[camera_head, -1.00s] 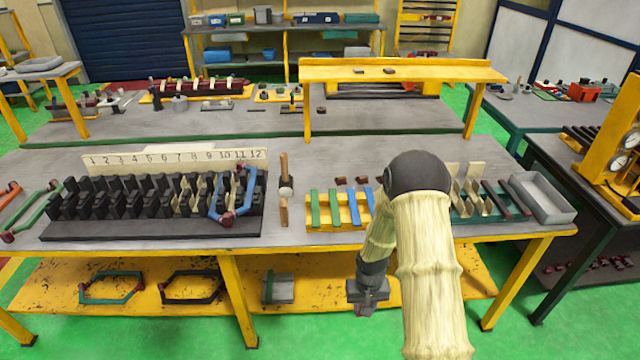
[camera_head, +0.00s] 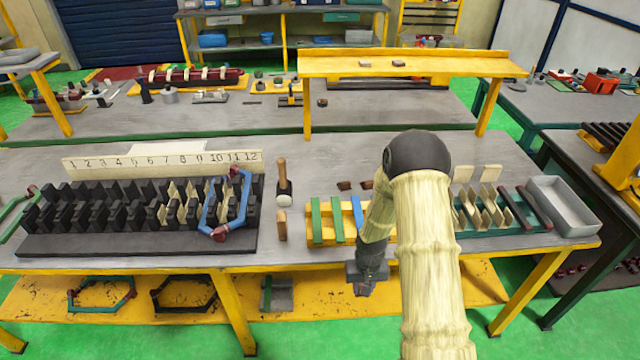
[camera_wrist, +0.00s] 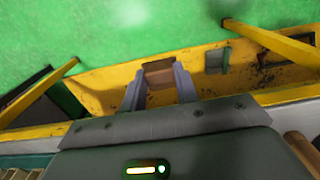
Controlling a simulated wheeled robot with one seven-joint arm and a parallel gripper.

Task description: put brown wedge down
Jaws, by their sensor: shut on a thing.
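My gripper (camera_head: 361,288) hangs low in front of the table's front edge, pointing down. In the wrist view its two fingers (camera_wrist: 160,85) are shut on a brown wedge (camera_wrist: 158,72), held between the fingertips. The yellow lower shelf and green floor show beneath and beyond it. In the head view the held wedge is too small or hidden to make out. Other brown wedges (camera_head: 345,185) lie on the table behind the yellow tray, partly hidden by my arm.
The grey table (camera_head: 285,258) carries a black numbered slot rack (camera_head: 130,245), a mallet (camera_head: 283,180), a yellow tray (camera_head: 327,239) with green and blue strips, a green tray (camera_head: 500,228) and a grey bin (camera_head: 562,208). A yellow lower shelf (camera_head: 200,320) lies below.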

